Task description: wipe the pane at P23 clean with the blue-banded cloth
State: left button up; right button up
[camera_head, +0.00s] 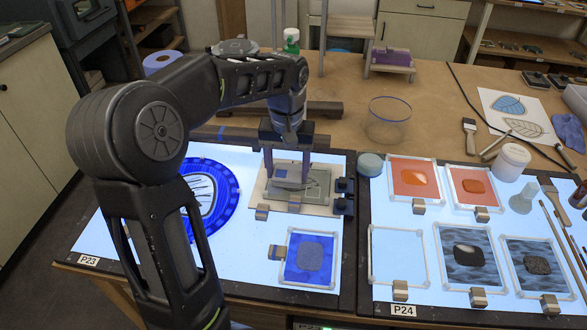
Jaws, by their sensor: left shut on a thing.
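My left gripper (287,166) reaches down over the left light table, marked P23 (89,260). Its fingers are shut on a small greyish pad with blue on it, which looks like the blue-banded cloth (284,173). The cloth is low over a pale holder (259,192) bearing a grey pane (314,184); I cannot tell whether they touch. The fingers hide part of the pane. Another framed pane (291,272), blue with a dark rough patch, lies in front on the same table. My right gripper is not in view.
A round blue-rimmed plate (228,205) lies behind my left arm. The right light table, marked P24 (402,310), bears several framed panes, such as the orange one (413,177). A glass bowl (388,118) stands behind. Brushes and jars crowd the right side.

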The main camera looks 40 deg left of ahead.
pick_arm(q)
jog(key=shift+r, duration=0.15)
notch_tip(320, 180, up, 5)
jog(key=p, duration=0.4)
dwell(0.6)
